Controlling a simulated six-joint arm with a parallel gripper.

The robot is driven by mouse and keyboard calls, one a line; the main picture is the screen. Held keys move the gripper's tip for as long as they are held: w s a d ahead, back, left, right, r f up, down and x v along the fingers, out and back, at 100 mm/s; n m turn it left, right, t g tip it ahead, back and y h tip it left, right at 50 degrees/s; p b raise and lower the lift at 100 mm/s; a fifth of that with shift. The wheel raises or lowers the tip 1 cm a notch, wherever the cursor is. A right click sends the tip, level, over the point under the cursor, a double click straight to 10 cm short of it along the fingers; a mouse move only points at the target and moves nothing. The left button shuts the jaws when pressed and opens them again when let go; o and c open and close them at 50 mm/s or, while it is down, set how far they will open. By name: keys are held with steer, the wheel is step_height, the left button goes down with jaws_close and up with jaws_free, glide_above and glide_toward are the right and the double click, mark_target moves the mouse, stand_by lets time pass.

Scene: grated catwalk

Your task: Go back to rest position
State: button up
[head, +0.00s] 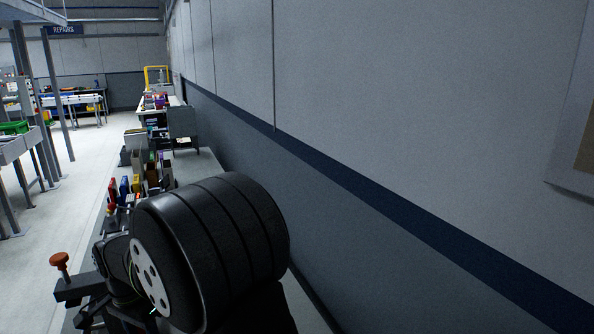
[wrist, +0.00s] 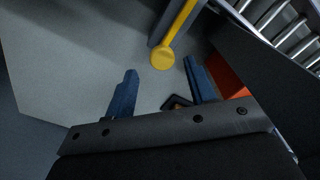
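My gripper (wrist: 160,68) shows in the wrist view with its two blue fingers spread apart and nothing held between the tips. A yellow bar with a rounded end (wrist: 163,58) lies in line with the gap, seemingly beyond the fingertips. A small dark object with a brownish centre (wrist: 177,103) shows between the finger bases; I cannot tell what it is. In the head view a large black ribbed part of my own arm fills the lower middle, and the gripper cannot be made out there.
A wall (head: 400,110) runs close along the right. A bench (head: 193,165) with books and binders (head: 152,172) stretches ahead. Open floor (head: 85,165) lies left. The wrist view shows metal bars (wrist: 285,22) and an orange surface (wrist: 228,80).

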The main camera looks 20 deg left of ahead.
step_height(320, 180, up, 14)
steer(key=s+a+n, duration=0.1)
steer(key=n, duration=0.5)
steer(key=shift+s+a+r, duration=0.2)
steer(key=shift+s+a, duration=0.05)
steer(key=shift+c, duration=0.2)
jaws_close()
steer(key=w+d+f+m+g+y, duration=0.9)
steer(key=w+d+f+m+g, duration=0.35)
steer(key=w+f, duration=0.35)
steer(key=r+x, duration=0.1)
steer(key=x, duration=1.3)
steer(key=shift+a+m, duration=0.2)
steer(key=shift+m, duration=0.15)
